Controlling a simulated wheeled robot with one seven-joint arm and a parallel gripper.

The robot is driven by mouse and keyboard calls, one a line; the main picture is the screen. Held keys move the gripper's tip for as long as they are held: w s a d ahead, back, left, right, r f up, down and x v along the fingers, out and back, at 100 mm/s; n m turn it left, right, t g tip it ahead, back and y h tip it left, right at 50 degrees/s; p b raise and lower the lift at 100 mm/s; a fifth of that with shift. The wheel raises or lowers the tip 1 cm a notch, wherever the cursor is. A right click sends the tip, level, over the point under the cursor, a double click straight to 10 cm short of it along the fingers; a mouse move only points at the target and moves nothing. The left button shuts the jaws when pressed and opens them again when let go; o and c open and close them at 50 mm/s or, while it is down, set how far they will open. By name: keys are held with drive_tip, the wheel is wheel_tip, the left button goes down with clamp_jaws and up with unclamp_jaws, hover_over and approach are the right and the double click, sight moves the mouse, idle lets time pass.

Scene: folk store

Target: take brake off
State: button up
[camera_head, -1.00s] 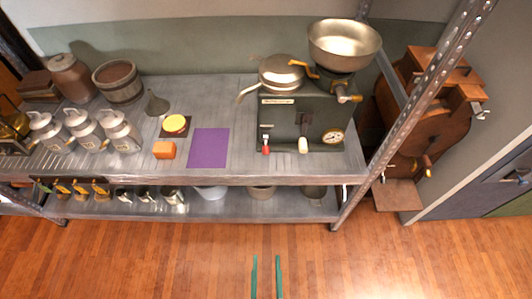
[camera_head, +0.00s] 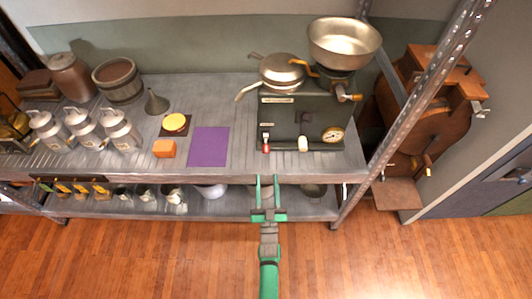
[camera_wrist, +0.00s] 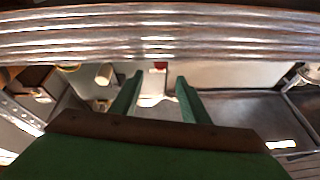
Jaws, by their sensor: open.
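A dark green machine (camera_head: 285,115) stands at the right end of the metal shelf unit's top. Its front has a red-handled lever (camera_head: 265,146), a white-handled lever (camera_head: 303,144) and a round dial (camera_head: 333,135). I cannot tell which part is the brake. My green gripper (camera_head: 267,186) is open and empty, with its fingertips in front of the top shelf's front edge, below the red handle in the picture. In the wrist view my open fingers (camera_wrist: 160,92) have nothing held between them; a small red patch (camera_wrist: 160,65) shows beyond them.
The top shelf's metal edge (camera_head: 215,179) lies close to my gripper and crosses the wrist view's top. A lower shelf holds several pots. A purple sheet (camera_head: 208,146) and an orange block (camera_head: 164,148) lie left of the machine. A shelf post (camera_head: 400,140) stands right.

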sight(266, 144)
drive_tip(key=x, duration=1.1)
drive_tip(key=shift+w+r, duration=0.1)
drive_tip(key=shift+w, duration=0.1)
clamp_jaws()
